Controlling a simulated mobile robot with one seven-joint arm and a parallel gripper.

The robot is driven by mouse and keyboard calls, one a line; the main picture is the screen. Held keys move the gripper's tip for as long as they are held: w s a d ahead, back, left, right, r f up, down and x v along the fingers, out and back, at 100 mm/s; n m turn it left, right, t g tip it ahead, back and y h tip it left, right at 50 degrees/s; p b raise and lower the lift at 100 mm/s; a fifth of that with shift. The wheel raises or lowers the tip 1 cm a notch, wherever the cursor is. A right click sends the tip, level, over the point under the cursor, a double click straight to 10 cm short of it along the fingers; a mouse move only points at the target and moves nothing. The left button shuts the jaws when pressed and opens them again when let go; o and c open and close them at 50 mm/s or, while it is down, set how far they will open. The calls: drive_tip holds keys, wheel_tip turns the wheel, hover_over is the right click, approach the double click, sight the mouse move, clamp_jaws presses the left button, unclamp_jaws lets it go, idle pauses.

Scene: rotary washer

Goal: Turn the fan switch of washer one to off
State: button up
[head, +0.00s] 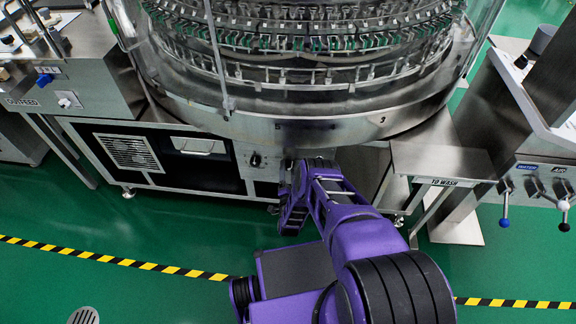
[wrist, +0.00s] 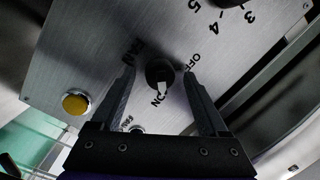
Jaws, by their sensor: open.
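The fan switch (wrist: 160,73) is a round dark knob on a brushed metal panel in the wrist view, with FAN, OFF and ON printed around it. Its white pointer mark faces the ON label; OFF is to the upper right. My gripper (wrist: 159,76) is open, with one finger on each side of the knob. I cannot tell whether either finger touches it. In the head view my gripper (head: 288,172) is at the front panel below the round washer (head: 300,128), and my arm seems to hide the fan switch.
A numbered dial (wrist: 232,3) is at the top edge of the wrist view, and a yellow button (wrist: 76,103) at the left. A dark knob (head: 256,160) shows left of my gripper. A TO WASH shelf (head: 440,158) juts out at right. Green floor lies in front.

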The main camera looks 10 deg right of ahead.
drive_tip(key=shift+w, duration=0.1)
clamp_jaws()
idle(0.4)
